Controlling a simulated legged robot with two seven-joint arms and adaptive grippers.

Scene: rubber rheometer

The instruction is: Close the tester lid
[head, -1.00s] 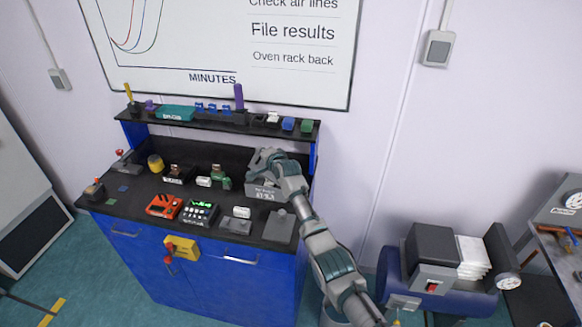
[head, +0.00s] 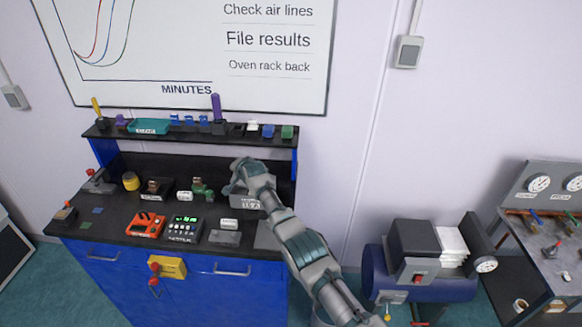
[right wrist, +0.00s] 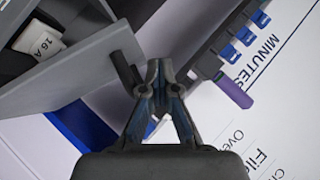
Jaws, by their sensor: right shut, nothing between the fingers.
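The tester (head: 246,202) is a grey box with a white label at the right of the dark bench top in the head view. My right gripper (head: 240,175) and forearm cover much of its upper part. In the right wrist view, a flat grey panel, apparently the tester lid (right wrist: 75,78), stands tilted at the left with a gap under it. A dark rod-like handle (right wrist: 124,70) sticks out from its edge. My right gripper (right wrist: 156,70) is shut and empty close beside that handle; whether they touch cannot be told. My left gripper is out of view.
An orange device (head: 146,225), a black keypad meter (head: 184,230) and a grey block (head: 224,237) sit along the bench front. A shelf (head: 110,131) of small items runs behind.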

